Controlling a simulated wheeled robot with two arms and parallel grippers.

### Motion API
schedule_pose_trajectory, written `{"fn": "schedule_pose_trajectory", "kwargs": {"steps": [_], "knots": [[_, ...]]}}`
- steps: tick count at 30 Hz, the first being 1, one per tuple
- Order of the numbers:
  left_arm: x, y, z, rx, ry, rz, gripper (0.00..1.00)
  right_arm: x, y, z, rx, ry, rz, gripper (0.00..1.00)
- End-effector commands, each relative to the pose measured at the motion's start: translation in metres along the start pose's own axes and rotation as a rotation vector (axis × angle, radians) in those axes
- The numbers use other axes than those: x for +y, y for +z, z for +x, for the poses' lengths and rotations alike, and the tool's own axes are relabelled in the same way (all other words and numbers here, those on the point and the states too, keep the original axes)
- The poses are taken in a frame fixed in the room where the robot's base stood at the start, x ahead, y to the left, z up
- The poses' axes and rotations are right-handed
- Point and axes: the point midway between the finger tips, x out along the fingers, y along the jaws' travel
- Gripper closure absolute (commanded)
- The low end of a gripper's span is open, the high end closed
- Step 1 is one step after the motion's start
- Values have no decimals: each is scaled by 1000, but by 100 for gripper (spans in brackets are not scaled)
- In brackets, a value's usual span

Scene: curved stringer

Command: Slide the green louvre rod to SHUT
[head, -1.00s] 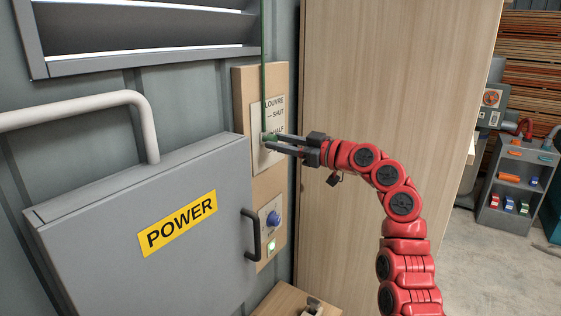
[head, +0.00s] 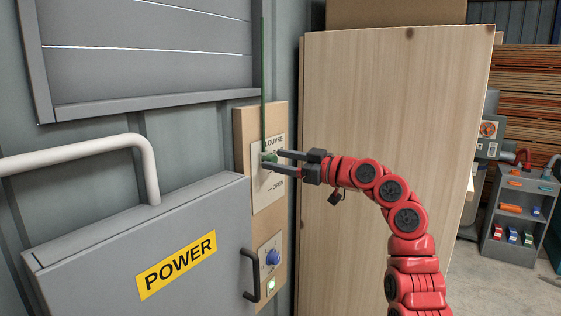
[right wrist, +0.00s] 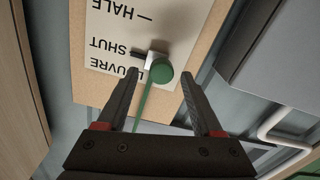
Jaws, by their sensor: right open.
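The green louvre rod (head: 263,80) runs upright down to a green knob (head: 269,158) at the label plate (head: 268,200). In the right wrist view, where the lettering is upside down, the knob (right wrist: 162,72) has a dark pointer (right wrist: 139,53) level with the SHUT mark. My right gripper (head: 273,161) is open, with its fingers on either side of the knob; in the right wrist view its spread fingertips (right wrist: 160,74) show gaps to the knob. The louvre slats (head: 150,60) lie nearly flat, with thin light lines between them. My left gripper is out of view.
A grey POWER box (head: 130,250) with a dark handle (head: 250,275) stands out at the left, below a pale bent pipe (head: 80,150). A blue knob (head: 273,257) sits below the plate. A tall wooden panel (head: 400,110) stands close behind my right arm.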

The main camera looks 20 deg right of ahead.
Motion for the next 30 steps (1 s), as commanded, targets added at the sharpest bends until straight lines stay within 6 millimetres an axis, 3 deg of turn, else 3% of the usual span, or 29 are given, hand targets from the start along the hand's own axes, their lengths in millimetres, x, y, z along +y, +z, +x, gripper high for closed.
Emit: {"fn": "schedule_pose_trajectory", "kwargs": {"steps": [5,8,21,25,30], "knots": [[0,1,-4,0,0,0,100,0,2,-6,1,2,0,32],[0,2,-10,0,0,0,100,0,3,-20,1,3,-3,32],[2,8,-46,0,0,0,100,0,4,-132,-1,4,-1,32],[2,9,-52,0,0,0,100,0,3,-155,-3,2,-2,32],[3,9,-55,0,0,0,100,0,1,-171,-1,0,-1,32]]}}
